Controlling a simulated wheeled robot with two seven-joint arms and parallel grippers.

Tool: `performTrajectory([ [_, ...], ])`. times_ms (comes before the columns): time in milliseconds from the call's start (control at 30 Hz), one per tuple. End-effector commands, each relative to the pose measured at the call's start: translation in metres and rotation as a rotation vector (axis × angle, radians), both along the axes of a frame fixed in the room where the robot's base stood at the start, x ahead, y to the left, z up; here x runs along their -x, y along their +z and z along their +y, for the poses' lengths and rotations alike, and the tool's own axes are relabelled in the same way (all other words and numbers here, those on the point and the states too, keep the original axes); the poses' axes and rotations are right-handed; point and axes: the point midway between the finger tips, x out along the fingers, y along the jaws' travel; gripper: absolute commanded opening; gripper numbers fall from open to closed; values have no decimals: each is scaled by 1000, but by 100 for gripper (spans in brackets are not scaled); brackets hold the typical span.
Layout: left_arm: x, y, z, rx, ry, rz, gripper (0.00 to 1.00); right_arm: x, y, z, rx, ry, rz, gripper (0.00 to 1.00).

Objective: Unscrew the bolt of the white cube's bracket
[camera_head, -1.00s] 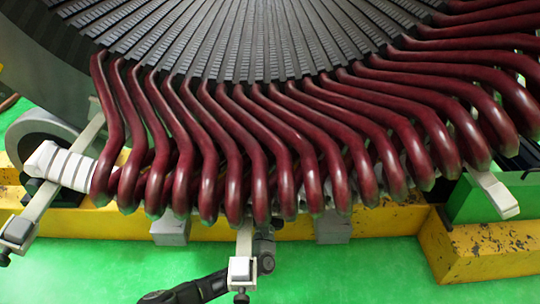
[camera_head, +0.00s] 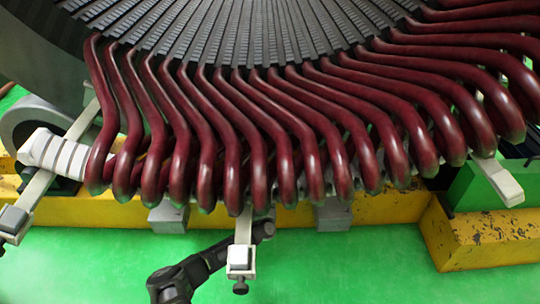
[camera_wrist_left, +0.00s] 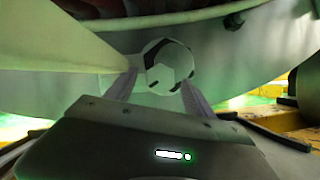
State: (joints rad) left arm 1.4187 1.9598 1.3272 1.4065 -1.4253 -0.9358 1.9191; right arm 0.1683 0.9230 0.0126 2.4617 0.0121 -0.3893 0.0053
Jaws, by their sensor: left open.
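The white cube (camera_head: 239,256) sits at the front end of a pale bracket bar (camera_head: 243,228) that comes out from under the dark red coils. A dark knob shows below the cube. My left arm comes in from the bottom and its wrist goes behind the bracket, under the coils; the gripper itself is hidden in the head view. In the left wrist view, my left gripper (camera_wrist_left: 158,92) is open. My right gripper is not in view.
Dark red coils (camera_head: 232,150) hang close above my arm. A yellow beam (camera_head: 90,215) runs behind. The green floor (camera_head: 370,265) in front is free.

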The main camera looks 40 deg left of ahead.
Motion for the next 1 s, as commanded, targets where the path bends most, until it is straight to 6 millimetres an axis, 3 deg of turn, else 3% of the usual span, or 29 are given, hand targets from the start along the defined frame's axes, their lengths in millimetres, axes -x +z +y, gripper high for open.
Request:
performTrajectory([
  [200, -18, 7, 10, 0, -1, 0, 62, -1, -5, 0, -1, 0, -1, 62],
  [500, -19, 9, 11, 0, -1, 0, 61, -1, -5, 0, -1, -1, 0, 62],
  [1000, -19, 9, 11, 0, -1, 0, 20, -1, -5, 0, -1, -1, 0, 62],
])
